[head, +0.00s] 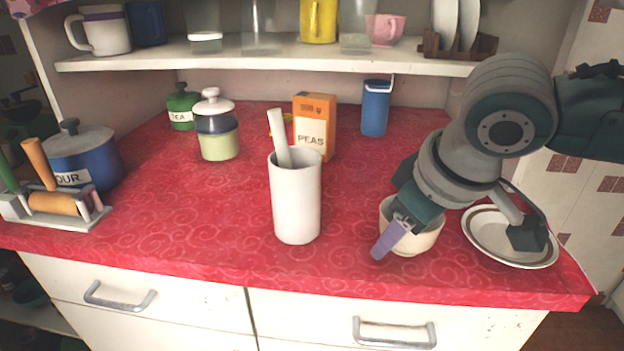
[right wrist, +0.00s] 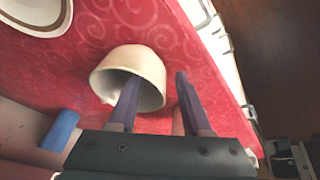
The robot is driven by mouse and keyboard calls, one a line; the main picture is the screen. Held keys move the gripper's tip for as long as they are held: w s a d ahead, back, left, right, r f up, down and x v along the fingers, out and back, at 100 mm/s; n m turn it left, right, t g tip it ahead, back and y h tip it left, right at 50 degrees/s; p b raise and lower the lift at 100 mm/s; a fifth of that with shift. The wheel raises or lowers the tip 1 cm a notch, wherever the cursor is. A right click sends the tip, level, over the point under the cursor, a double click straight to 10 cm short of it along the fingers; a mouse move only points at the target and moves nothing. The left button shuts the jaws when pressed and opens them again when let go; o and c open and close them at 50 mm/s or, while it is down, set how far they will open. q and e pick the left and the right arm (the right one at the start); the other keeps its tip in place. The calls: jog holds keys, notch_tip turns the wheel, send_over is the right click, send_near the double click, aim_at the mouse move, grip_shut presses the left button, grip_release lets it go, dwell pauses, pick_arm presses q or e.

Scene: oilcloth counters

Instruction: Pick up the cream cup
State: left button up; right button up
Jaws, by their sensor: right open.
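The cream cup (head: 427,241) stands upright on the red counter near its front right. In the head view my right gripper covers part of it. My right gripper (head: 393,234) is open at the cup. In the right wrist view the cup (right wrist: 112,66) shows its wall and mouth, and the open gripper (right wrist: 157,82) has one purple finger across or inside the mouth and the other outside, on the side of the counter's front edge. I cannot tell whether either finger touches the wall. My left gripper is not in view.
A rimmed plate (head: 482,236) lies close right of the cup. A tall white holder (head: 297,205) with a white stick stands to its left. Behind are an orange peas box (head: 314,122) and a blue canister (head: 375,108). A shelf (head: 270,57) overhangs the back.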

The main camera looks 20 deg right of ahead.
grip_shut()
dwell(1.4)
